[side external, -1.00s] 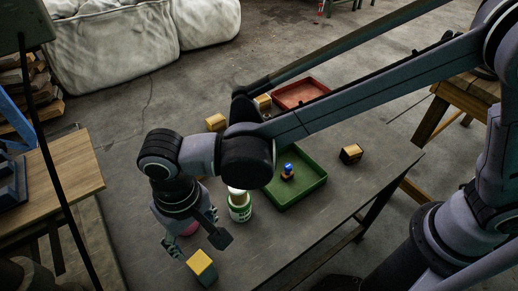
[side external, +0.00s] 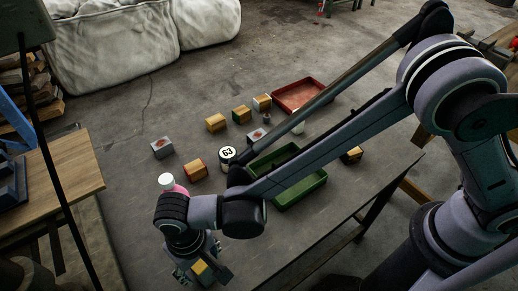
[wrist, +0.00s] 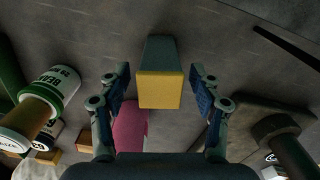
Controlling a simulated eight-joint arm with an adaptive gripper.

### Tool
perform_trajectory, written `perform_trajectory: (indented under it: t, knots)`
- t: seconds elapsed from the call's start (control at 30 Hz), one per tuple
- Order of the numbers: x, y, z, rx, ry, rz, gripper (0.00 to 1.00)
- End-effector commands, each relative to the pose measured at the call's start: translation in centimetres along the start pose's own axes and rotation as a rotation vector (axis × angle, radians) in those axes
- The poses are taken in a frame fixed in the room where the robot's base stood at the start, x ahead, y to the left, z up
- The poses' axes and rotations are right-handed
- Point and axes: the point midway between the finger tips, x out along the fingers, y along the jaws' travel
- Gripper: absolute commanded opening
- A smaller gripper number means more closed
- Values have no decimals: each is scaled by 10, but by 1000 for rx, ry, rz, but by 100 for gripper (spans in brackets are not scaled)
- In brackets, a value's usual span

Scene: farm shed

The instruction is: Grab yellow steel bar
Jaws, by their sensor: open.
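The yellow steel bar (wrist: 160,88) is a block with a bright yellow end face and grey-green sides. It stands on the dark tabletop. In the side external view its yellow top (side external: 200,267) is partly hidden by my gripper (side external: 203,272). In the wrist view my gripper (wrist: 157,88) is open, with one finger to the left of the bar and one to the right. Gaps show on both sides, so neither finger appears to touch it.
A pink bottle with a white cap (side external: 168,183) stands behind my wrist. A green tray (side external: 303,193), red tray (side external: 313,84), black-and-white can (side external: 228,153) and several small blocks are farther back. A green-and-white can (wrist: 58,84) is left in the wrist view.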

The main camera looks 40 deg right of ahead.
Motion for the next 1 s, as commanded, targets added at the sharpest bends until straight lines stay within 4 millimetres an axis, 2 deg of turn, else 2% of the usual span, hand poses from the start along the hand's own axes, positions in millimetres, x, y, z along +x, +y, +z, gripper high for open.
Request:
perform_trajectory:
  t: [0.13, 0.37, 0.47, 0.6, 1.0]
  knots:
    - [12, 0, 0, 0, 0, 0, 64]
    - [13, 0, 0, 0, 0, 0, 64]
    - [13, 0, 0, 0, 0, 0, 41]
    - [13, 0, 0, 0, 0, 0, 1]
    - [10, 0, 0, 0, 0, 0, 0]
